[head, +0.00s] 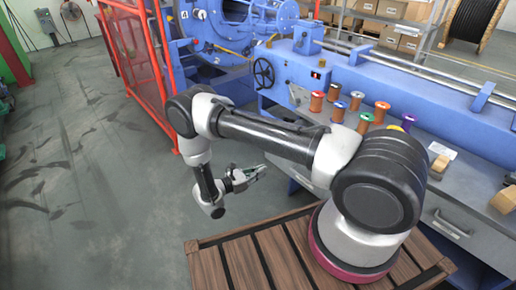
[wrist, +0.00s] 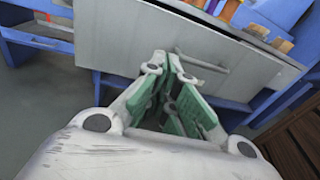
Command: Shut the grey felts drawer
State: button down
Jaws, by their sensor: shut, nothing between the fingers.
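A wide grey drawer front (wrist: 125,42) with a bar handle (wrist: 202,62) fills the upper middle of the wrist view. I cannot tell from its face whether it is the felts drawer or how far out it stands. My gripper (wrist: 170,62) is shut and empty, with its green-padded fingers pointing at this front, left of the handle. I cannot tell whether the tips touch it. In the head view my gripper (head: 262,171) is low beside the bench, and my arm hides much of the bench front behind it.
Colored spools (head: 355,101) stand on the bench top; another grey drawer (head: 450,225) is at right. A red guard frame (head: 135,60) stands behind. The floor (head: 90,170) at left is clear.

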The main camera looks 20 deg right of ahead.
jog(key=w+a+r+n+t, duration=0.1)
jog(key=w+a+r+t, duration=0.2)
jog(key=w, duration=0.2)
jog(key=x, duration=1.3)
jog(key=shift+s+d+f, duration=0.25)
jog(key=shift+s+d, duration=0.05)
jog(key=shift+d, duration=0.1)
jog(key=shift+d, duration=0.1)
jog(key=x, duration=2.2)
jog(key=shift+d, duration=0.35)
